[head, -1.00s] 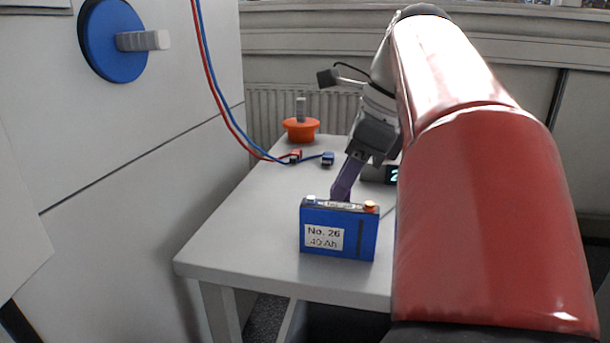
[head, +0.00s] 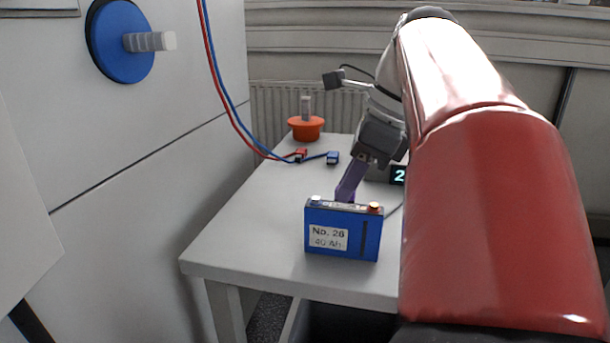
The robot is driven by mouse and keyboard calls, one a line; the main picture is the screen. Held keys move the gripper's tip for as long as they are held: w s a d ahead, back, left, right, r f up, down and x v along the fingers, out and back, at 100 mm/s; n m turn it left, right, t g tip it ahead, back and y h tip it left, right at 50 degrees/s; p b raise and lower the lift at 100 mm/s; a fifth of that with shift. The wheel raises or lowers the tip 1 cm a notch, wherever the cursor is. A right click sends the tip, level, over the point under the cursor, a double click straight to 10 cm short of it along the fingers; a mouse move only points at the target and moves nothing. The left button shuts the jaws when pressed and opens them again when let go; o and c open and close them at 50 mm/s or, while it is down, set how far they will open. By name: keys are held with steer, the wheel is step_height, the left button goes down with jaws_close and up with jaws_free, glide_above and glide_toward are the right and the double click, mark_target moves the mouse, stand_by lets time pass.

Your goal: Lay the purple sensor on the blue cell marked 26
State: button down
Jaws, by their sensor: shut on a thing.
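The blue cell (head: 370,241) stands upright near the front of the table, with a white label reading No. 26, 40 Ah. It has a pale terminal at its top left and an orange one at its top right. My gripper (head: 363,160) is behind the cell, pointing down. A purple piece, the sensor (head: 350,184), extends from the gripper down towards the cell's top. Its lower end is partly hidden behind the cell, so I cannot tell whether it touches. The fingertips are too small to make out clearly.
The grey table (head: 250,240) is clear left of the cell. A red clip (head: 301,153) and a blue clip (head: 333,157) on cables lie behind, near an orange knob (head: 306,128). A dark display (head: 398,175) is partly hidden by my arm. A blue wall dial (head: 108,60) is at upper left.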

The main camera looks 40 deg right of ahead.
steer(key=shift+f+b, duration=0.35)
steer(key=shift+f, duration=0.25)
stand_by(0.4)
steer(key=c, duration=1.3)
jaws_free()
steer(key=shift+o, duration=0.2)
steer(key=p+v, duration=0.1)
steer(key=v, duration=0.6)
steer(key=shift+s+r+p, duration=0.2)
steer(key=shift+r+p, duration=0.1)
steer(key=shift+r, duration=0.05)
